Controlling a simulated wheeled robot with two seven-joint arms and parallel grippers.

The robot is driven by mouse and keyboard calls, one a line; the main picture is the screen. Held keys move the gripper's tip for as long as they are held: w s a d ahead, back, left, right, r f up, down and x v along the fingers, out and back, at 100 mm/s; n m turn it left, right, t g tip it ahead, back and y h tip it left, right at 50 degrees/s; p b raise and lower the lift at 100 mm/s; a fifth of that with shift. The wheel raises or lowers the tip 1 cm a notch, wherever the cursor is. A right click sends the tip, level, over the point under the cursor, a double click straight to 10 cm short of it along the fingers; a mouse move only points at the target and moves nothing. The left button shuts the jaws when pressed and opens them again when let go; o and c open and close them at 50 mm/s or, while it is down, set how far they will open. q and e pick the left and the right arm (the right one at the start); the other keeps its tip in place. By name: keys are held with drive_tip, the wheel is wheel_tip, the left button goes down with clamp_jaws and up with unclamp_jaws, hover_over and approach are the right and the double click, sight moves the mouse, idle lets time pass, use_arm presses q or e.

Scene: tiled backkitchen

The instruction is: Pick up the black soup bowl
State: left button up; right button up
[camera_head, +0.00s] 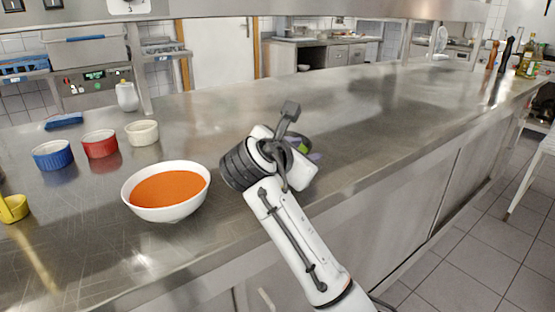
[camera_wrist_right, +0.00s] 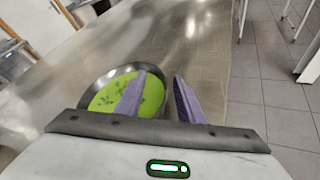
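The black soup bowl (camera_wrist_right: 108,75) holds green soup (camera_wrist_right: 104,98) and stands on the steel counter. In the head view my right wrist hides most of it, and only a small dark and green part (camera_head: 300,147) shows. My right gripper (camera_wrist_right: 159,75) is open, with two purple fingers apart. In the right wrist view the left finger overlaps the soup and the right finger lies outside the bowl's right side. I cannot tell whether either finger touches the bowl. In the head view the right gripper (camera_head: 308,153) is largely hidden by my wrist. My left gripper is not in view.
A white bowl of orange soup (camera_head: 168,190) stands left of my right wrist. Blue (camera_head: 54,155), red (camera_head: 100,144) and cream (camera_head: 142,132) ramekins stand farther left. Bottles (camera_head: 528,60) stand at the far right end. The counter (camera_head: 400,100) beyond my gripper is clear.

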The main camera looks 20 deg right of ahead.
drive_tip(key=shift+c, duration=0.5)
clamp_jaws()
drive_tip(key=shift+d+f, duration=0.1)
idle(0.8)
drive_tip(key=shift+r, duration=0.25)
